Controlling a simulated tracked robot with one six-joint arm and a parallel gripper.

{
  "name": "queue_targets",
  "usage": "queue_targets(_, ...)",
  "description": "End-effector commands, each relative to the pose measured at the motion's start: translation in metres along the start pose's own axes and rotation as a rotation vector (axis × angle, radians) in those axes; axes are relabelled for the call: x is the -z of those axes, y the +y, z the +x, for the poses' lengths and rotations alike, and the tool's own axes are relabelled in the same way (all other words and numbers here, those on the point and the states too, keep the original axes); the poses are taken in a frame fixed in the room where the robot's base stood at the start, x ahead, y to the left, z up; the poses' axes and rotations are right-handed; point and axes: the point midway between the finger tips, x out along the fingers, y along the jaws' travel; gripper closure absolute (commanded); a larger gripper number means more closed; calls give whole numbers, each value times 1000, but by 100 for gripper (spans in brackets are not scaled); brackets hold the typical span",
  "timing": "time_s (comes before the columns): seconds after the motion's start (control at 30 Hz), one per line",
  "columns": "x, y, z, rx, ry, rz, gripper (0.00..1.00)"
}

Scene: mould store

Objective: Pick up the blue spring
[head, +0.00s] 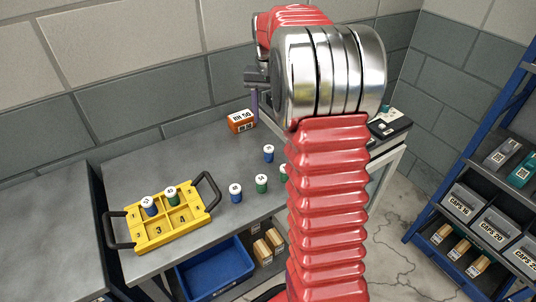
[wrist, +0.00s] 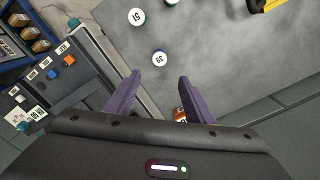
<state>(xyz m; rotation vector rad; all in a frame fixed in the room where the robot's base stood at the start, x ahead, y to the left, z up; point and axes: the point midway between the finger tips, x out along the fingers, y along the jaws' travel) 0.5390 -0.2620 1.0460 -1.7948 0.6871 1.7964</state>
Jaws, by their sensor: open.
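Several short springs with white numbered tops stand on the grey table. One blue spring (head: 268,153) stands toward the back, and another blue spring (head: 236,192) stands nearer the yellow tray (head: 160,238). A third blue spring (head: 149,206) is in the tray. My gripper (head: 254,112) is open and empty above the back of the table, partly hidden by my arm. In the wrist view, its purple fingers (wrist: 159,76) are spread apart. A spring with a bluish edge (wrist: 159,58) stands just beyond the fingertips, between them in the picture and apart from them.
Green springs stand on the table (head: 261,184), one partly behind my arm, and in the tray (head: 171,196). An orange box (head: 240,121) stands near the wall; it shows behind a finger (wrist: 180,115). A blue bin (head: 215,268) is below the table. A shelf stands at right.

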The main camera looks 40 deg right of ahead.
Motion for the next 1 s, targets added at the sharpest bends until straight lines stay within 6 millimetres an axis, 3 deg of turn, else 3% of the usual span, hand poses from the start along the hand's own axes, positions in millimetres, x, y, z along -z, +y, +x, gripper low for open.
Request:
queue_targets(0.37, -1, 0, 6, -1, -2, -1, 51)
queue_targets(0.8, -2, 0, 68, -1, -3, -1, 51)
queue_targets(1.0, -1, 0, 85, 0, 0, -1, 51)
